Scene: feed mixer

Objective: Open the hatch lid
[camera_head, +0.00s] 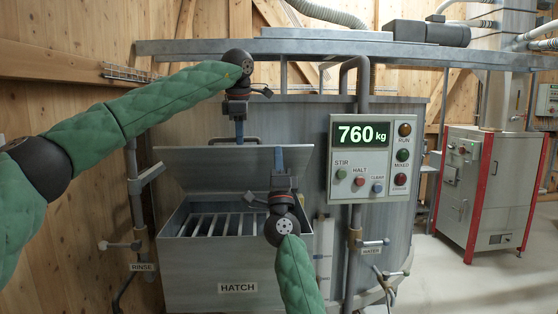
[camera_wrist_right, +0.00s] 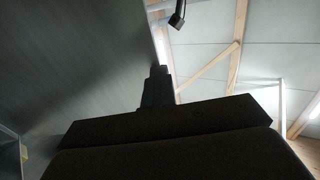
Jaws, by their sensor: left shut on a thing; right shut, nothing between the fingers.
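The hatch lid (camera_head: 205,168) stands raised and tilted at the back of the hatch box (camera_head: 225,275), whose opening shows a grate of bars (camera_head: 217,225). My left gripper (camera_head: 239,138) points down at the lid's top edge, shut on the dark lid handle (camera_head: 220,140). My right gripper (camera_head: 278,156) points up in front of the lid's right part, shut and empty. In the right wrist view its closed fingertips (camera_wrist_right: 157,75) are beside the edge of a grey metal sheet (camera_wrist_right: 75,65), which appears to be the lid. Whether they touch it is unclear.
A control panel (camera_head: 372,160) reading 760 kg, with several buttons, is right of the hatch. The rinse valve (camera_head: 120,245) is at left and the water valve (camera_head: 375,242) at right. A metal beam (camera_head: 330,48) crosses above. Open floor lies at far right.

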